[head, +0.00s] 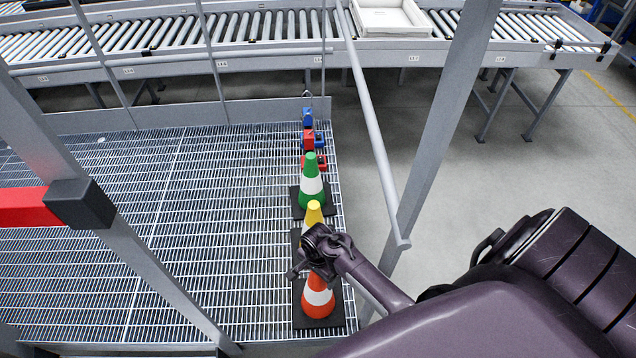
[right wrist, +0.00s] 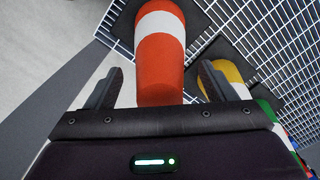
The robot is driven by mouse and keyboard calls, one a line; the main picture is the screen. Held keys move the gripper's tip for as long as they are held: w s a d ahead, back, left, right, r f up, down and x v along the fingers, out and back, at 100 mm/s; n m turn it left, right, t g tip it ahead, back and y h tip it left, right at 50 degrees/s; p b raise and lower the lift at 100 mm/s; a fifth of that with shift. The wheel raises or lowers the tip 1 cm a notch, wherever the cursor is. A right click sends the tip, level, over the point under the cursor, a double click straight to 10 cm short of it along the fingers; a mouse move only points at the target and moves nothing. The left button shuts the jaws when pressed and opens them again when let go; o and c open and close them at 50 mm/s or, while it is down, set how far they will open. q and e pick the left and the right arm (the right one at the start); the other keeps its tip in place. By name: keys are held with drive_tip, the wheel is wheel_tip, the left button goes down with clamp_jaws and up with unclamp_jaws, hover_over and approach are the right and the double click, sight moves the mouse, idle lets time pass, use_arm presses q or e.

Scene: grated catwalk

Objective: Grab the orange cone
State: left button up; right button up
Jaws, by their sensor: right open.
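The orange cone (head: 318,298) with a white band stands on a black base on the grating, nearest to me in the row of cones. My right gripper (head: 302,268) is above it and covers its top in the head view. In the right wrist view the orange cone (right wrist: 161,62) lies between and just beyond the fingers of the open right gripper (right wrist: 160,85). The jaws have not closed on it, and whether a finger touches it I cannot tell. My left gripper is not in view.
A yellow cone (head: 314,213) and a green cone (head: 311,184) stand behind it in line. Red and blue items (head: 309,138) lie farther back. Grey railing posts (head: 440,125) and a slanting rail (head: 375,140) stand close by. A roller conveyor (head: 250,30) with a white tray (head: 390,25) runs across the back.

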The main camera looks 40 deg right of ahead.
drive_tip(key=shift+f, duration=0.45)
drive_tip(key=shift+r, duration=0.1)
clamp_jaws()
